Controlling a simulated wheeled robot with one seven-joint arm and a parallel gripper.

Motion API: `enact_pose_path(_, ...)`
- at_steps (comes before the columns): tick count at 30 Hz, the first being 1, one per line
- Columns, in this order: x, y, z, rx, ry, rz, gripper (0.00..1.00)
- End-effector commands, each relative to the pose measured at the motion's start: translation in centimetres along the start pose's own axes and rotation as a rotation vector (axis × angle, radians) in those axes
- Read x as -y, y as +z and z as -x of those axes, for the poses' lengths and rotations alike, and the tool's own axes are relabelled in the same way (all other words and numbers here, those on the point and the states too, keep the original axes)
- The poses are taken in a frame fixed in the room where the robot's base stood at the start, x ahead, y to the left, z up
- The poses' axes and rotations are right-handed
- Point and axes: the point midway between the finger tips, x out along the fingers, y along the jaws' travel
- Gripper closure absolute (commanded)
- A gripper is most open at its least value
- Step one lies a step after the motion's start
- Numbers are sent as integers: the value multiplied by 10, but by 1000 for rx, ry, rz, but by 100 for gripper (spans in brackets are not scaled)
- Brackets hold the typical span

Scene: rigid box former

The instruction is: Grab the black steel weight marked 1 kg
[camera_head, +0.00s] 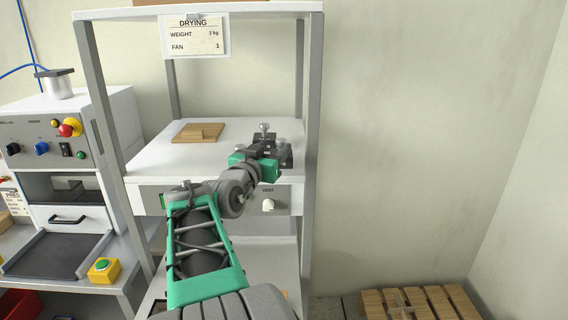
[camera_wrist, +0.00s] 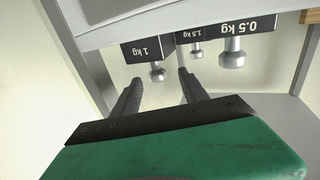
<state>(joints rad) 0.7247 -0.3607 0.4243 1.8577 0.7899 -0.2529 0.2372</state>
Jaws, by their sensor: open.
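The black steel weight marked 1 kg (camera_wrist: 147,50) shows at the upper middle of the wrist view, with a silver knob. My gripper (camera_wrist: 160,77) is open and empty. Its two dark fingers point toward this weight, and the knob appears between the fingertips in the picture. I cannot tell whether they touch. In the head view my gripper (camera_head: 266,151) is at the right side of the rack's shelf, among the dark weights. It partly hides them, and their markings cannot be read there.
A wooden board (camera_head: 198,132) lies on the white shelf (camera_head: 160,155). A rack post (camera_head: 309,150) stands just right of my gripper. A DRYING sign (camera_head: 195,36) hangs above.

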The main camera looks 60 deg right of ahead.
Motion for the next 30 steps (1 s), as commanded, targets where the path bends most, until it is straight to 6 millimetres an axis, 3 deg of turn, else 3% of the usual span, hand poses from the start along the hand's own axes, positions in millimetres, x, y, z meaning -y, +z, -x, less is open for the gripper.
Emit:
enact_pose_path(1, -10, 5, -3, -3, 25, -12, 48)
enact_pose_path(16, -7, -2, -75, 2, 12, -8, 48)
enact_pose_path(23, -6, -1, -77, 0, 9, -9, 48)
enact_pose_path(30, -6, -1, -77, 1, 9, -9, 68)
